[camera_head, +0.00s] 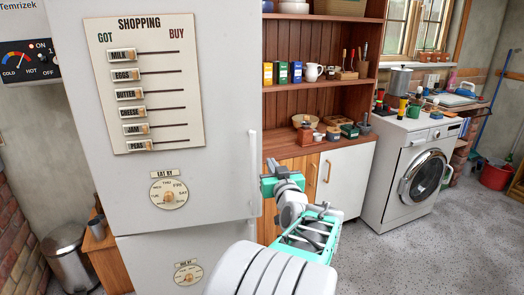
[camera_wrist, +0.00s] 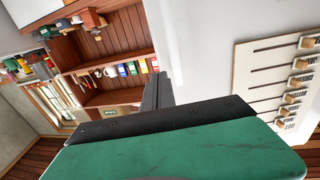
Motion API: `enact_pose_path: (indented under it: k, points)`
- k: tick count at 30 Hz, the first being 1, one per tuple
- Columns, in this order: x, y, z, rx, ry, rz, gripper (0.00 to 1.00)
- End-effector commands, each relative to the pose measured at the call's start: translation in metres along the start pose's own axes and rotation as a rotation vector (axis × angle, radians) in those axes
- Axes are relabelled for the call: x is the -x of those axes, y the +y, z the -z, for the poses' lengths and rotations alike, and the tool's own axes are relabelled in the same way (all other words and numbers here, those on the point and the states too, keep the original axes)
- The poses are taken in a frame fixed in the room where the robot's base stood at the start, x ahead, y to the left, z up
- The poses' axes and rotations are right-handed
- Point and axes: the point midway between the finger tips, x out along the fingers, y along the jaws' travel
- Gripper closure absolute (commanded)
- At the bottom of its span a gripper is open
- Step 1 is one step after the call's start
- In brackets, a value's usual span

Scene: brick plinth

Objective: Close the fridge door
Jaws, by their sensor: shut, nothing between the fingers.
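The white fridge (camera_head: 225,110) stands at the left of the head view. Its upper door has a vertical handle (camera_head: 253,170) near the right edge and carries a shopping board (camera_head: 150,85) and a round dial. Whether the door stands slightly ajar is hard to tell. My gripper (camera_head: 268,180) is beside the door's right edge, close to the handle. In the wrist view the gripper's dark fingers (camera_wrist: 158,92) are together and empty, close to the white fridge surface (camera_wrist: 205,60). I cannot tell whether they touch it.
A wooden shelf unit (camera_head: 320,94) with jars and a mug stands right of the fridge, above a white cupboard (camera_head: 345,180). A washing machine (camera_head: 410,180) is farther right. A metal bin (camera_head: 68,258) stands at lower left.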

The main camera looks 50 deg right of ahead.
Motion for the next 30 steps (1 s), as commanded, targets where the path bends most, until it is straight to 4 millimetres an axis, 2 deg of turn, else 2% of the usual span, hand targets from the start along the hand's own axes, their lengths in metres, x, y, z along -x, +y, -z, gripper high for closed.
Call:
enact_pose_path:
  k: [5,18,23,30]
  points:
    - [-0.028,-0.001,0.0,-0.001,-0.004,0.003,1.0]
    - [-0.119,-0.002,-0.001,-0.001,-0.005,0.003,1.0]
    - [-0.134,-0.001,-0.001,-0.001,-0.004,0.001,1.0]
    - [-0.136,-0.001,-0.001,-0.001,-0.004,0.0,1.0]
